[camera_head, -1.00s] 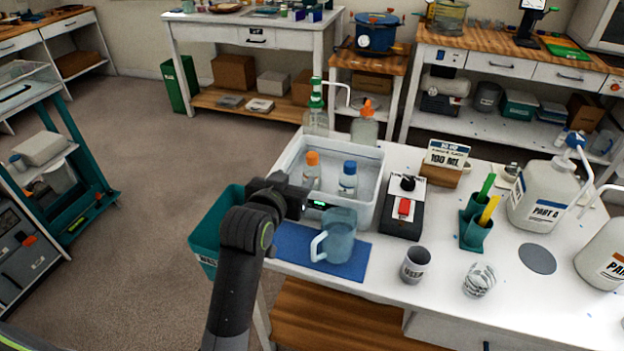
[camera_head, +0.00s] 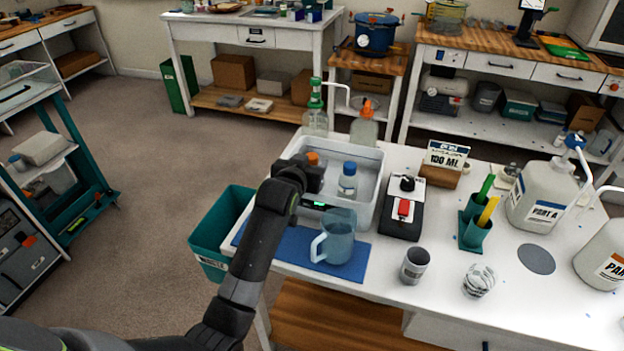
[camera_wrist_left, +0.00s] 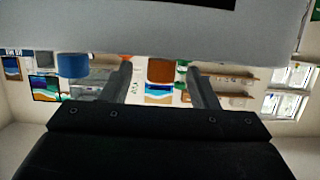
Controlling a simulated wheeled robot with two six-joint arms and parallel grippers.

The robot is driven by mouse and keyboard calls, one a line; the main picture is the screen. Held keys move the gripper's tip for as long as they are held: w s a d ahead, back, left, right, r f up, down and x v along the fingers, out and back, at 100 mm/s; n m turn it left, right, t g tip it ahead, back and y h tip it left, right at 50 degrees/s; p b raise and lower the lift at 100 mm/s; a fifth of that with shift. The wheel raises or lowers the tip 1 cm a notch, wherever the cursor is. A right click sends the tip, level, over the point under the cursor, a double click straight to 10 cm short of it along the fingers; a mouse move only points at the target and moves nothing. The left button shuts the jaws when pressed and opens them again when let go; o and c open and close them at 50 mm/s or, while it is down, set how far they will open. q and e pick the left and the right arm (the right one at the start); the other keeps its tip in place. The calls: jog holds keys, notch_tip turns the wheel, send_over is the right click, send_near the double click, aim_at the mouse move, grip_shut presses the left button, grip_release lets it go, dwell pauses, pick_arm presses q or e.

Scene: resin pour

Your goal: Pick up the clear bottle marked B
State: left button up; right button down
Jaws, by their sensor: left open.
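Two small clear bottles stand in the pale tray (camera_head: 372,205) on the white table. One has a blue cap (camera_head: 349,168) and a pale label with a dark band. Of the other, only the orange cap (camera_head: 312,158) shows, behind my left gripper (camera_head: 312,177). I cannot read a B on either. My left gripper is at the tray's left side, in front of the orange-capped bottle in the picture. In the left wrist view, its two fingers (camera_wrist_left: 161,88) are apart with nothing clearly held between them. A large pale surface with a dark strip fills that view's top; I cannot tell what it is.
A clear jug (camera_head: 338,240) stands on the blue mat (camera_head: 288,242) in front of the tray. A teal bin (camera_head: 212,235) is at the table's left edge.

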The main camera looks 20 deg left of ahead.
pick_arm(q)
jog(key=shift+x, duration=2.4)
jog(key=shift+a+f, duration=0.1)
jog(key=shift+s, duration=0.1)
grip_shut()
